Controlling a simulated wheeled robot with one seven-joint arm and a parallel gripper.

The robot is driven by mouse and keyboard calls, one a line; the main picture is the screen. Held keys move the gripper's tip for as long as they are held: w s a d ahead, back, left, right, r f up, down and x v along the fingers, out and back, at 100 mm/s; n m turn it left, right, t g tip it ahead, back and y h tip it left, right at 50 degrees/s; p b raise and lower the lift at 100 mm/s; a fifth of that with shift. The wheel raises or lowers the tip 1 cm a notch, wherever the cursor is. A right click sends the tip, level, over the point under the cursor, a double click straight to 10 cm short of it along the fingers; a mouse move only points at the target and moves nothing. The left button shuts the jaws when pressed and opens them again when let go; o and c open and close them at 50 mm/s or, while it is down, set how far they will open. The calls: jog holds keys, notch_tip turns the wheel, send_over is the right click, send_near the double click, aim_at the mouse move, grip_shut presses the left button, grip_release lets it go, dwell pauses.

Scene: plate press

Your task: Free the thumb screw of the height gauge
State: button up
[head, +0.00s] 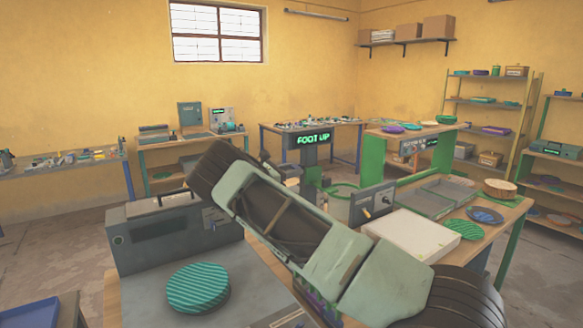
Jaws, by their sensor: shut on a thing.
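My arm crosses the middle of the head view from lower right to upper left and covers much of the bench behind it. I cannot see my gripper's fingers or what lies between them. I cannot make out the height gauge or its thumb screw. Small purple and green parts (316,302) show just under my arm at the bottom, too covered to name.
A stack of green striped plates (198,288) sits on the near bench beside a grey box with a handle (165,232). A pale slab (412,234), a grey tray (436,197) and plates (484,215) lie on the right bench.

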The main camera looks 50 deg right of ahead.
jog(key=shift+a+n, duration=0.1)
jog(key=shift+n, duration=0.5)
jog(key=shift+f+n+p, duration=0.15)
jog(key=shift+n+p, duration=0.15)
jog(key=o, duration=1)
jog(key=b+v, duration=0.5)
jog(key=v, duration=1.2)
jog(key=shift+w+a+b, duration=0.15)
jog(key=shift+b, duration=0.2)
